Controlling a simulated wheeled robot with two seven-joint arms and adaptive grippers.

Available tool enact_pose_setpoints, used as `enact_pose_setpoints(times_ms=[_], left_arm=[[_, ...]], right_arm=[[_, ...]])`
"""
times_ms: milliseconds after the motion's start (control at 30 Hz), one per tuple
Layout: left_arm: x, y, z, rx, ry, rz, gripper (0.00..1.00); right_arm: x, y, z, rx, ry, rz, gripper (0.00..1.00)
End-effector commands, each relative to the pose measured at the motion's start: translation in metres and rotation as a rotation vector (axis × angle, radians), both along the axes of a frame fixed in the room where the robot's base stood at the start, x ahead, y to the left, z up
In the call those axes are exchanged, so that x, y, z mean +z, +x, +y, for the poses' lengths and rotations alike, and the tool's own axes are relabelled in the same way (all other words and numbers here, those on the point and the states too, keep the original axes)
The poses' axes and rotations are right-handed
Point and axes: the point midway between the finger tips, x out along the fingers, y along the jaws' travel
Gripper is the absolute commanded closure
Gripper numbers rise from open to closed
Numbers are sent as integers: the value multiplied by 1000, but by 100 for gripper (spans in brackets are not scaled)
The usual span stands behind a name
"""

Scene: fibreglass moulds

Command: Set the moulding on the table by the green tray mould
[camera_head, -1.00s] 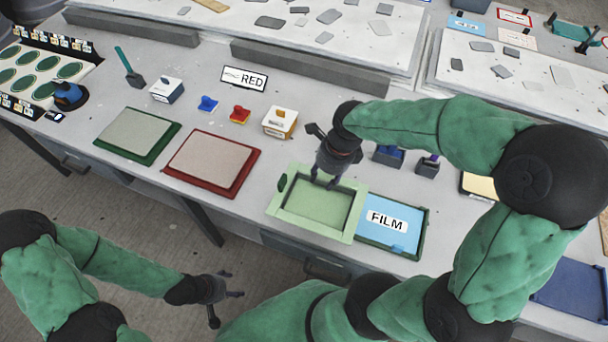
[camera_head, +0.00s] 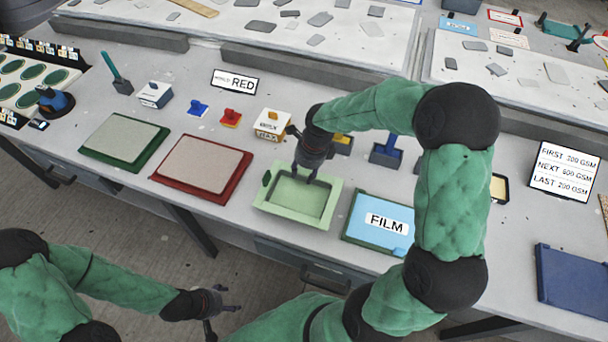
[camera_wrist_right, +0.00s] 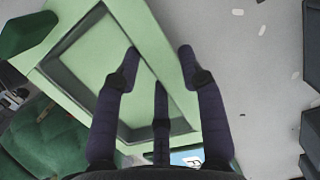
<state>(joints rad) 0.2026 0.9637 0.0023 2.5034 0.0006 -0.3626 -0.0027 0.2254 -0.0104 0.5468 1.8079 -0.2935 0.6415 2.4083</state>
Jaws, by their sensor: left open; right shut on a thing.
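A light green rectangular tray shape (camera_head: 290,219) with a wide rim and a sunken floor is at the table's front, just left of the blue FILM tray; it fills much of the right wrist view (camera_wrist_right: 75,50). I cannot tell moulding from mould in it; one may lie inside or under the other. A dark green tab (camera_head: 267,178) is at its far left corner. My right gripper (camera_head: 303,180) points down at its far wall, with fingers on either side of that wall (camera_wrist_right: 160,55), shut on it. My left gripper (camera_head: 228,298) is open and empty, in front of the table.
The FILM tray (camera_head: 379,222) is close on the right. A red tray (camera_head: 190,194) and a dark green tray (camera_head: 95,160), both with beige sheets, lie left. A white box (camera_head: 270,122) and a blue holder (camera_head: 386,154) stand behind. A dark blue tray (camera_head: 575,285) is far right.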

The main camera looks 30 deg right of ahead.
Motion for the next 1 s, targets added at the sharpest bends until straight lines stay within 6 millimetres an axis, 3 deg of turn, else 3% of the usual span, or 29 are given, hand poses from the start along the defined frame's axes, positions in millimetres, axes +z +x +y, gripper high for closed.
enact_pose_setpoints(times_ms=[67, 400, 433, 500, 833, 1000], left_arm=[[-6, 0, 0, 0, 0, 0, 32], [-6, 0, 0, 0, 0, 0, 32], [-5, 0, 0, 0, 0, 0, 32], [-5, 0, 0, 0, 0, 0, 32], [-4, 0, 0, 0, 0, 0, 32], [2, 0, 0, 0, 0, 0, 32]], right_arm=[[-8, 0, 0, -1, 0, -1, 100], [-9, 1, 0, 0, -1, -2, 100], [-9, 0, 0, 0, 0, -1, 51], [-9, 0, 0, 0, 0, -1, 36], [-8, 0, 0, 1, 0, -2, 36], [8, -1, -2, -1, -2, -4, 36]])
